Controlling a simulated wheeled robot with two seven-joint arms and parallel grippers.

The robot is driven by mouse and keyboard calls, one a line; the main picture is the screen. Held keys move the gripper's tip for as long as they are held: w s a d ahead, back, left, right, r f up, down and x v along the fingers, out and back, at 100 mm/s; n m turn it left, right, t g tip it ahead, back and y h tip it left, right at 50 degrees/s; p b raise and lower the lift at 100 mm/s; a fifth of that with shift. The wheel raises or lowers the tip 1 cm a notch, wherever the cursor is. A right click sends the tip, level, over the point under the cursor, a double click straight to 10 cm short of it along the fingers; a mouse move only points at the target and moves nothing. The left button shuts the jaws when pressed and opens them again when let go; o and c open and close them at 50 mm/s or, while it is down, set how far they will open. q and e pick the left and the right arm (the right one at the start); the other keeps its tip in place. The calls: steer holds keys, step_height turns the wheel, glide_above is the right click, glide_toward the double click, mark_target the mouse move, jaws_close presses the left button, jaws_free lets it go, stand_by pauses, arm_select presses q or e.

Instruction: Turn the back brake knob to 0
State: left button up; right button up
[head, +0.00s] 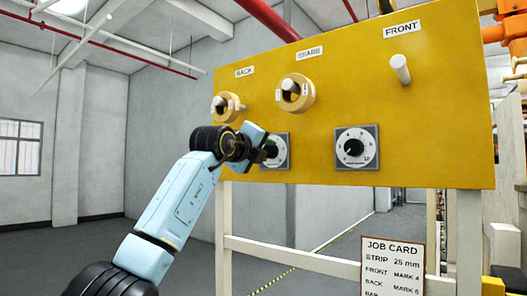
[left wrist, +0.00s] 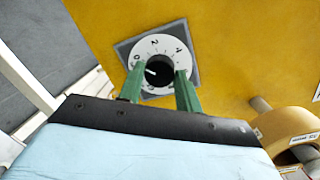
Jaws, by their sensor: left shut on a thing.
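The back brake knob is a black knob (left wrist: 159,73) on a round white numbered dial (left wrist: 154,46) with a grey square plate. In the head view its plate (head: 284,152) sits low on the yellow panel, below the BACK label (head: 245,72), partly hidden by my gripper. My left gripper (head: 266,150) reaches it from the left. In the left wrist view its green fingers (left wrist: 160,80) are shut on the knob, one on each side. The knob's white mark points left, near a digit that looks like 0; its exact alignment is unclear. My right gripper is not in view.
The yellow panel (head: 430,120) also bears a second black-knobbed dial (head: 355,148), two round cream fittings with openings, BACK's (head: 220,108) and SPARE's (head: 296,107), and a white peg (head: 400,68) under FRONT. A job card (head: 392,262) hangs below. Open floor lies left.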

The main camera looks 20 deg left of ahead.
arm_select(q)
steer(key=shift+f, duration=0.1)
steer(key=o, duration=1)
steer(key=b+v, duration=0.4)
steer(key=v, duration=0.9)
steer(key=shift+s, duration=0.15)
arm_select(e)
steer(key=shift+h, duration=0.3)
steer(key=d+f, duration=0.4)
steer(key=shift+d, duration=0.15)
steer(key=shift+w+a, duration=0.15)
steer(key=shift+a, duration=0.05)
